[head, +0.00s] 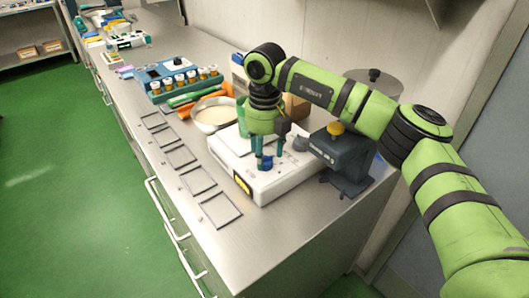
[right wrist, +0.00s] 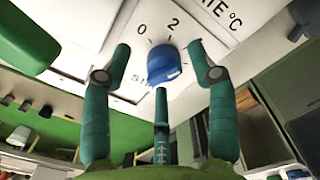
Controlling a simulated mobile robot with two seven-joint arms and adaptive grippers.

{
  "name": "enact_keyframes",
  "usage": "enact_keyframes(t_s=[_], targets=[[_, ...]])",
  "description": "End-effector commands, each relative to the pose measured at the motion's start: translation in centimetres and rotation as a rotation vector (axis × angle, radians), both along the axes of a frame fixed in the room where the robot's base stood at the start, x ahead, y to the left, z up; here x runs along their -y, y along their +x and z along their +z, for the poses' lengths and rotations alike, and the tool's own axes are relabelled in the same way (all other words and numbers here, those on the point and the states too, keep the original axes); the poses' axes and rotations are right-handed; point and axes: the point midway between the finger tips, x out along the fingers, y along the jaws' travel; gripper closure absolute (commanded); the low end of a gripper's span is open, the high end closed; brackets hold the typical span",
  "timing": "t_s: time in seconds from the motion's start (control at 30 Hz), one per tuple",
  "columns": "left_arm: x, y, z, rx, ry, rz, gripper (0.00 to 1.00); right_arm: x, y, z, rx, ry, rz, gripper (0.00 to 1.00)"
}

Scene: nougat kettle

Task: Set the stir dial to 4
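The stir dial is a blue knob (right wrist: 164,64) on the white face of the hotplate stirrer (head: 285,187). In the right wrist view the printed numbers 0 and 2 show beside it, with part of the word STIR below; the 4 does not show, and I cannot tell its setting. The blue dial (head: 266,163) also shows in the head view, under my right gripper. My right gripper (right wrist: 159,47) is open, its teal fingertips on either side of the dial with gaps between. In the head view my right gripper (head: 268,157) hangs over the stirrer's front. My left gripper is not in view.
A dark device with a yellow knob (head: 345,160) stands right of the stirrer, close to my arm. Flat frames (head: 198,180) lie along the bench's front edge.

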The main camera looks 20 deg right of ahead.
Motion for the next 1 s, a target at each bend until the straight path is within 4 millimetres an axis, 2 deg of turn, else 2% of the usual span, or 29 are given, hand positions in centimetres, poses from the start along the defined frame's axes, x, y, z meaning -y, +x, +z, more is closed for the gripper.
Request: enact_keyframes(t_s=[0.23,0.37,0.8,1.0], targets=[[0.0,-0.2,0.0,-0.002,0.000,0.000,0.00,-0.1,-0.2,-0.2,-0.009,-0.002,0.003,0.41],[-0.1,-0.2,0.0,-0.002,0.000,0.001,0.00,-0.1,-0.2,0.6,-0.008,-0.002,0.004,0.41],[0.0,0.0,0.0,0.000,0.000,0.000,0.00,0.0,-0.1,9.2,-0.005,-0.001,0.002,0.41],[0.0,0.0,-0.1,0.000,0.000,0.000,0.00,0.0,-0.1,11.4,-0.006,-0.001,0.002,0.41]])
